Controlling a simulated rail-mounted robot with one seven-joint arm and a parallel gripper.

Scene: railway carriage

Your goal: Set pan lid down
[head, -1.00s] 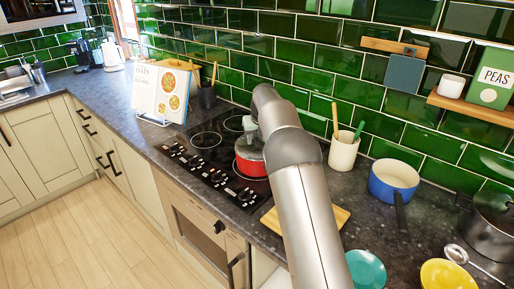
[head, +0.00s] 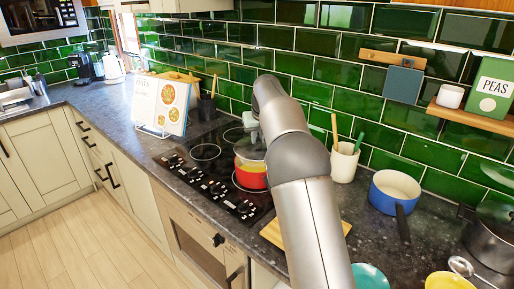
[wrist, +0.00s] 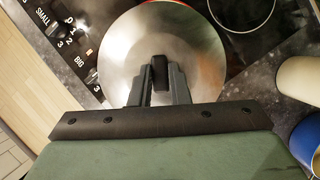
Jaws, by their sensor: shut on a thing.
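The pan lid (wrist: 125,60) is a round silver disc with a dark knob, filling the upper middle of the wrist view. My gripper (wrist: 160,82) is shut on that knob. In the head view the lid (head: 249,150) hangs just above the red pan (head: 251,182) on the black hob, with a gap showing yellow-orange contents. A sliver of the red pan also shows past the lid's far edge in the wrist view. My arm hides part of the pan's right side.
A wooden board (head: 272,232) lies right of the hob, partly behind my arm. A utensil pot (head: 344,163), a blue pan (head: 394,191), a teal bowl (head: 368,277) and a yellow bowl (head: 447,281) stand further right. A cookbook (head: 160,104) stands behind the hob's left end.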

